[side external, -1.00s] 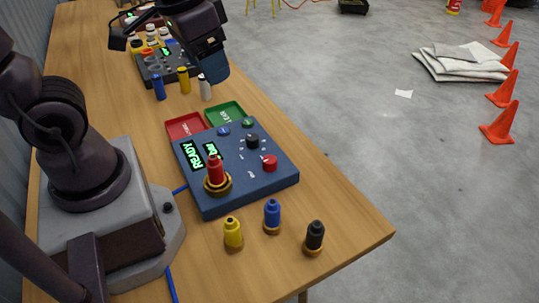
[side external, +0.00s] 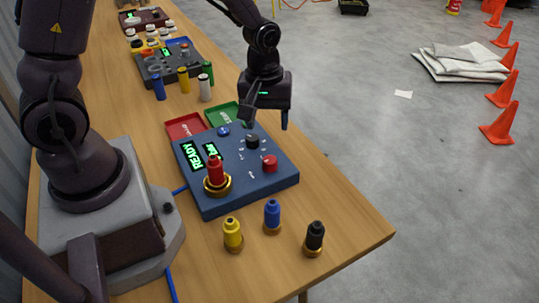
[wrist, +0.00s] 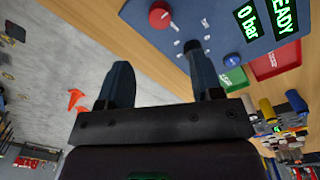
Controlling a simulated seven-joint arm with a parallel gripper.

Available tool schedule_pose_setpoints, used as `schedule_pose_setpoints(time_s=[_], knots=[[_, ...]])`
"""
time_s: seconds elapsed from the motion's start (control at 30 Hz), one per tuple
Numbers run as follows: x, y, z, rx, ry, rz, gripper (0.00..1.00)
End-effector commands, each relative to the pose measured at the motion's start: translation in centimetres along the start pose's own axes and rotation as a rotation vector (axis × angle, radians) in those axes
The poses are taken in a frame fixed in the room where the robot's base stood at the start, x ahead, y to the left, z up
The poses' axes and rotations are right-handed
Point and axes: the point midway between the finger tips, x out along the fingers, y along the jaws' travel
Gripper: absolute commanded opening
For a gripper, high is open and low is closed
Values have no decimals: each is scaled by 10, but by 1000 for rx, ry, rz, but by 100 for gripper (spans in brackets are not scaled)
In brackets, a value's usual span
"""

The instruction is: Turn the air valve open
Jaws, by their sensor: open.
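The blue control box (side external: 225,190) sits on the bench with lit displays reading READY and 0 bar (wrist: 248,21). On it are a black rotary knob (side external: 252,142), a round red knob (side external: 269,163) and a blue button (side external: 223,131). The labels are too small to tell which is the air valve. The red knob also shows in the wrist view (wrist: 159,15). My gripper (side external: 265,120) is open and empty, above the box's far right edge. In the wrist view one finger (wrist: 203,72) overlaps the black knob's area; contact cannot be told.
A red-topped bottle (side external: 215,172) in a brass ring stands at the box's front. Yellow (side external: 233,233), blue (side external: 272,214) and black (side external: 315,236) bottles stand nearer. Red (side external: 185,126) and green (side external: 226,115) trays lie behind the box. Bare bench lies to the right front.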

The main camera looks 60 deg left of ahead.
Motion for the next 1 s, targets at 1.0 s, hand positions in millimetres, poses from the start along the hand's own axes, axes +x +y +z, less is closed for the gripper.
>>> schedule_pose_setpoints(time_s=[1.0], knots=[[104,0,0,3,0,-1,46]])
